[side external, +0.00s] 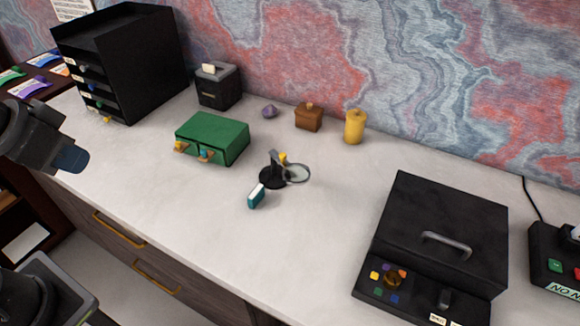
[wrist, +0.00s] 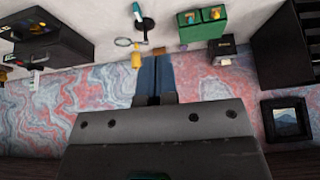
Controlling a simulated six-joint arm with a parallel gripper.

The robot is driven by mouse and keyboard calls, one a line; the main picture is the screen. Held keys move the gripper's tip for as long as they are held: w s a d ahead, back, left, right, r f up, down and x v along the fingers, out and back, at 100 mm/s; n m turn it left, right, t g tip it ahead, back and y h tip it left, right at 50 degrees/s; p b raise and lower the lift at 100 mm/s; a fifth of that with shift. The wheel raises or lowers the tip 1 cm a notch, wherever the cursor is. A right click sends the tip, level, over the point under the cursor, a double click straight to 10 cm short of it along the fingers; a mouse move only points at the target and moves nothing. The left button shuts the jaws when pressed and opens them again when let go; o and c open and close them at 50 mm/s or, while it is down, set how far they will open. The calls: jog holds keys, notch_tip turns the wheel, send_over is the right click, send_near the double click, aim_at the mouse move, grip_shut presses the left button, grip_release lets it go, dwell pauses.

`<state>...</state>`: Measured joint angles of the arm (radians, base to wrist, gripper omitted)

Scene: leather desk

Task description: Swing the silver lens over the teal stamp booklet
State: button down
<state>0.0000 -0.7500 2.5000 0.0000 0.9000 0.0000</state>
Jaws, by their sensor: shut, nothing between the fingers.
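The silver lens (side external: 296,173) is a round ring on an arm from a small black stand (side external: 272,180) near the middle of the desk. It points to the right of the stand. The teal stamp booklet (side external: 256,196) stands in front of the stand, to its lower left, apart from the lens ring. The wrist view also shows the lens (wrist: 122,42) and, small at the top edge, the booklet (wrist: 137,10). My gripper (side external: 73,160) is at the far left, well away from the stand. Its blue fingers (wrist: 155,75) are shut and empty.
A green drawer box (side external: 212,137) sits left of the stand. A black box with a handle (side external: 440,235) stands at right. A yellow canister (side external: 354,127), a brown box (side external: 309,117) and a black drawer tower (side external: 120,60) stand along the back. The desk front is clear.

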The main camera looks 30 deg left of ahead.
jog(key=c, duration=1.8)
grip_release()
jog(key=shift+o, duration=0.6)
jog(key=shift+w+r, duration=0.1)
jog(key=shift+r, duration=0.05)
jog(key=o, duration=0.6)
jog(key=w+d+r+n+g, duration=0.1)
jog(key=w+r+n, duration=0.2)
jog(key=w, duration=0.5)
jog(key=shift+w+d+r+n+h, duration=0.25)
jog(key=shift+w+r+n+h, duration=0.15)
jog(key=shift+r, duration=0.2)
jog(key=shift+o, duration=0.3)
jog(key=w+d+n+g+h, duration=0.1)
jog(key=w+n, duration=0.3)
jog(key=w, duration=0.8)
jog(key=shift+w+d+n+g, duration=0.35)
jog(key=shift+d+g, duration=0.25)
jog(key=shift+d, duration=0.1)
jog(key=n+g+h, duration=0.3)
jog(key=n, duration=0.5)
send_over(283, 155)
jog(key=w+a, duration=0.1)
jog(key=a, duration=0.4)
notch_tip(283, 155, down, 15)
jog(key=x, duration=1.2)
jog(key=shift+s+a+f, duration=0.1)
jog(key=shift+a+f, duration=0.05)
jog(key=shift+f, duration=0.35)
grip_shut()
